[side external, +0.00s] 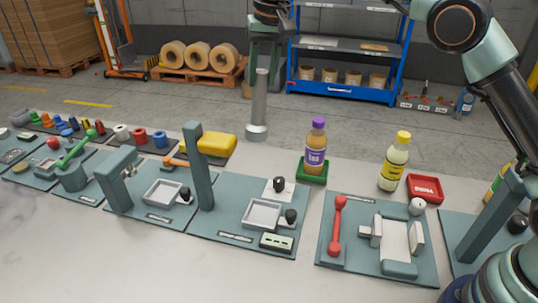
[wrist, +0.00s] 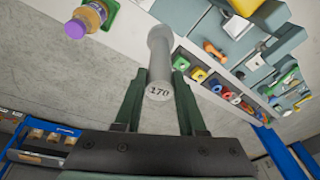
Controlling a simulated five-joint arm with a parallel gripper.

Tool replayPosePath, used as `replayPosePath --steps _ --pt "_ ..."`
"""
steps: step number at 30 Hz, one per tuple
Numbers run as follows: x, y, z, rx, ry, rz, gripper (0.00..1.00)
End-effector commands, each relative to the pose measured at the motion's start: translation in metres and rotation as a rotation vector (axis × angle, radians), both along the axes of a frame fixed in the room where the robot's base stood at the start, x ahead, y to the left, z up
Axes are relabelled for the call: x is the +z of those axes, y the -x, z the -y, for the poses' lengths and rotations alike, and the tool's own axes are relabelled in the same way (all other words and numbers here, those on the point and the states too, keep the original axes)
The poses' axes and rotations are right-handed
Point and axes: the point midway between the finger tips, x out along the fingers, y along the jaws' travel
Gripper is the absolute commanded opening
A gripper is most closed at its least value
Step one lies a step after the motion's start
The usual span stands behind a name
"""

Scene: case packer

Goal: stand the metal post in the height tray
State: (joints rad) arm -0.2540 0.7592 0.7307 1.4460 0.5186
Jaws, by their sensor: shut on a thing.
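The metal post (side external: 257,105) is a grey cylinder with a wider round foot, upright in the side external view. My gripper (side external: 264,40) is shut on its upper part. In the wrist view the post (wrist: 159,55) sits between the two dark green fingers of my gripper (wrist: 161,72), and its near end is marked 170. Its foot appears raised beyond the table's far edge.
Another square tray (side external: 163,192) sits left of the column. A purple-capped bottle (side external: 316,150) stands in a green tray, and a yellow-capped bottle (side external: 394,164) stands near a red tray (side external: 425,188). A red-handled fixture (side external: 337,228) is at the front right.

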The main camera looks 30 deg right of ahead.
Motion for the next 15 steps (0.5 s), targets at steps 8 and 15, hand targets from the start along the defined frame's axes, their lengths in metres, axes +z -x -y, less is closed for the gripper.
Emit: replayPosePath --steps 8,15 --pt "0.048 0.063 -0.044 0.342 0.048 0.004 0.0" --pt "0.072 0.111 -0.064 0.578 0.082 0.003 0.0"
